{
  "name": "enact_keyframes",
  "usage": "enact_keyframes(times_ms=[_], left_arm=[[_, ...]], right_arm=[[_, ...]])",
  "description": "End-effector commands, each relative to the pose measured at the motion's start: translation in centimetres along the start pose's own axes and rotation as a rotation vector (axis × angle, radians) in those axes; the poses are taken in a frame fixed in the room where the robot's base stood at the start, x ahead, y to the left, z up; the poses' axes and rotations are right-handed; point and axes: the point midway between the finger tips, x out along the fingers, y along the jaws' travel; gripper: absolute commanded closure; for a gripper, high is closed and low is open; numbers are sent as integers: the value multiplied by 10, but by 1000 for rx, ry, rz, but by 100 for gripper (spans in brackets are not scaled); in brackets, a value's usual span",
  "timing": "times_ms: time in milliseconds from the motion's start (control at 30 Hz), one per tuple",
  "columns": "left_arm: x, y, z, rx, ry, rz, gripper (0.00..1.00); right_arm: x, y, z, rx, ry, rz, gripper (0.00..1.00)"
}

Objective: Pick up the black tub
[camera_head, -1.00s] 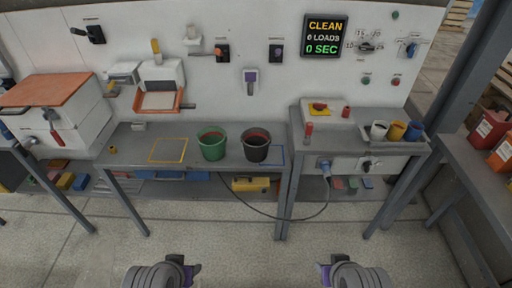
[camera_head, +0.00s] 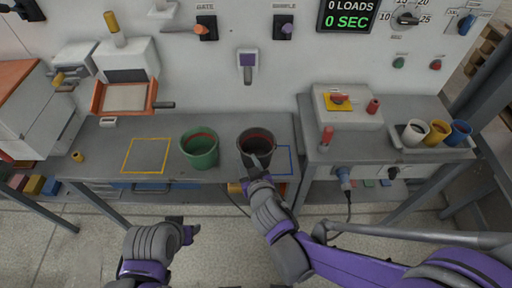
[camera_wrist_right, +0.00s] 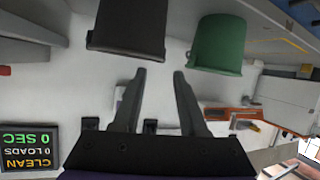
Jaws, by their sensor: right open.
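The black tub (camera_head: 249,146) stands upright on the grey bench, partly over the blue outlined square, with something reddish inside. My right gripper (camera_head: 258,168) is in front of the tub and overlaps its lower front in the head view. In the right wrist view the black tub (camera_wrist_right: 128,30) lies just beyond the fingertips, nearer the left finger. There the right gripper (camera_wrist_right: 160,74) is open, with nothing between its fingers. Whether a finger touches the tub I cannot tell. My left gripper (camera_head: 192,231) is low in front of the bench; its jaws are unclear.
A green tub (camera_head: 200,150) stands close left of the black one; it also shows in the right wrist view (camera_wrist_right: 220,45). A yellow outlined square (camera_head: 146,155) is bare. A raised bench (camera_head: 385,165) at right holds a tray of cups (camera_head: 437,143).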

Motion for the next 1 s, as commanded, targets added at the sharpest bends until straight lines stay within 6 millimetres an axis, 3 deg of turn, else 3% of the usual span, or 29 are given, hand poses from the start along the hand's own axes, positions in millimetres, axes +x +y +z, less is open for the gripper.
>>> enact_keyframes(times_ms=[100,367,633,967,1000], left_arm=[[2,0,2,0,-1,0,50],[4,0,2,0,-2,0,50],[6,0,4,0,-2,0,50],[6,0,4,0,-2,0,50],[6,0,4,0,-2,0,50]], right_arm=[[20,1,1,1,-1,2,58],[43,1,0,1,-2,3,58],[82,2,1,0,-3,3,58],[90,2,0,1,-3,3,58],[90,2,0,1,-3,3,63]])
